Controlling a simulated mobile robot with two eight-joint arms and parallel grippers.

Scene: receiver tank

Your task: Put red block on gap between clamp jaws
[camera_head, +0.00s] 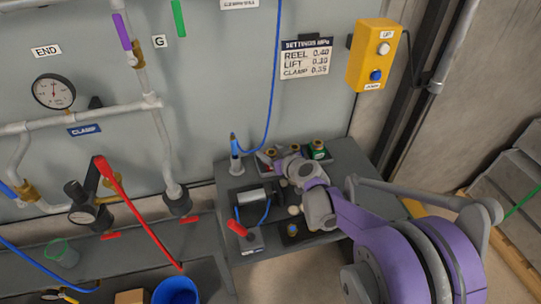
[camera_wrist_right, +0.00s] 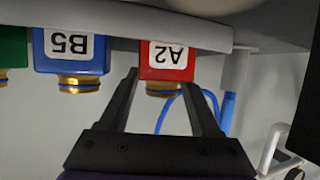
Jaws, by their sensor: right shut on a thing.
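The red block (camera_wrist_right: 168,62), labelled A2 with a brass end, is in the right wrist view, which shows its label upside down. My right gripper (camera_wrist_right: 160,76) has one finger on each side of it and is shut on it. The block is still at the rack edge, beside the blue block. In the head view my right gripper (camera_head: 284,168) is over the grey bench, largely covering the red block. A small device with a grey cylinder (camera_head: 252,197) stands left of it; I cannot make out clamp jaws. My left gripper is not in view.
A blue block (camera_wrist_right: 70,52) labelled B5 and a green block (camera_wrist_right: 12,50) sit beside the red one. A blue hose hangs behind.

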